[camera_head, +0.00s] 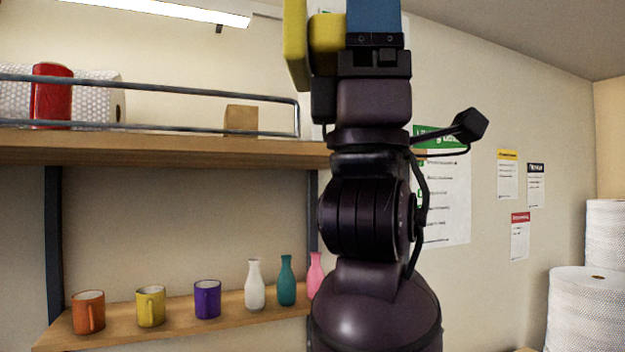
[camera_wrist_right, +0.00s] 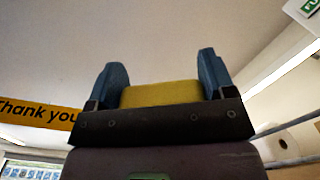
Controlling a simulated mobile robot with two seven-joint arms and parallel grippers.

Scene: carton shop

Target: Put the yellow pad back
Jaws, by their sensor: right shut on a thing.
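The yellow pad (camera_head: 296,45) shows at the top of the head view, left of my right gripper's blue finger (camera_head: 373,18), and its upper part is cut off by the frame edge. In the right wrist view, the yellow pad (camera_wrist_right: 160,94) sits between the two blue fingers of my right gripper (camera_wrist_right: 160,72), which is shut on it. The gripper points up, held high in front of the wall, with the arm rising from below. My left gripper is not in view.
The lower shelf (camera_head: 120,335) holds coloured mugs and vases. My right arm hides part of both shelves' right ends. White rolls (camera_head: 590,310) stand far right.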

